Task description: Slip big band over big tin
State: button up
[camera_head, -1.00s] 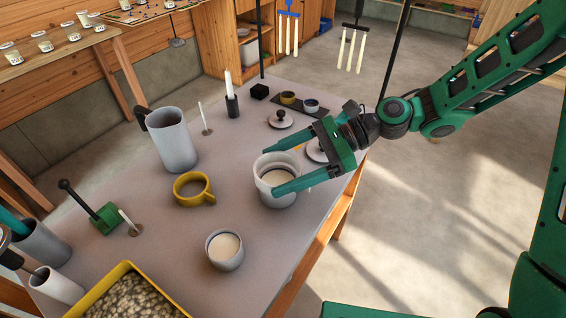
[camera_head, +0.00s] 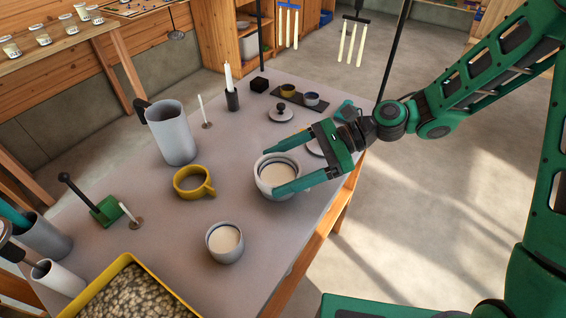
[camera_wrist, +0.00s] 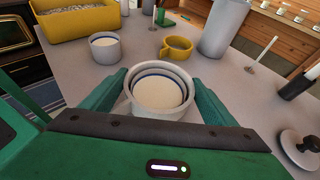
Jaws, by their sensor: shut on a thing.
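The big band (camera_head: 258,176) is a pale ring held between my gripper's fingers. My gripper (camera_head: 270,172) is shut on it from two opposite sides, near the table's right edge. The big tin (camera_head: 277,178) is pale with a cream fill and shows inside the ring. In the wrist view the band (camera_wrist: 160,113) surrounds the tin (camera_wrist: 158,92), with a dark blue line between the pale rims. The band looks low around the tin. Its lower edge is partly hidden by a finger, so I cannot tell whether it touches the table.
A smaller cream-filled tin (camera_head: 225,243) stands in front, with a yellow handled ring (camera_head: 193,182) and a tall grey jug (camera_head: 171,133) to the left. Knobbed lids (camera_head: 281,112) and a dark tray (camera_head: 300,98) lie behind. A yellow pebble tray (camera_head: 128,290) is at front left.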

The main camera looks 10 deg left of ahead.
jog(key=shift+f, duration=0.85)
jog(key=o, duration=1.1)
jog(key=shift+r, duration=0.1)
notch_tip(320, 180, up, 8)
dwell(0.3)
dwell(0.9)
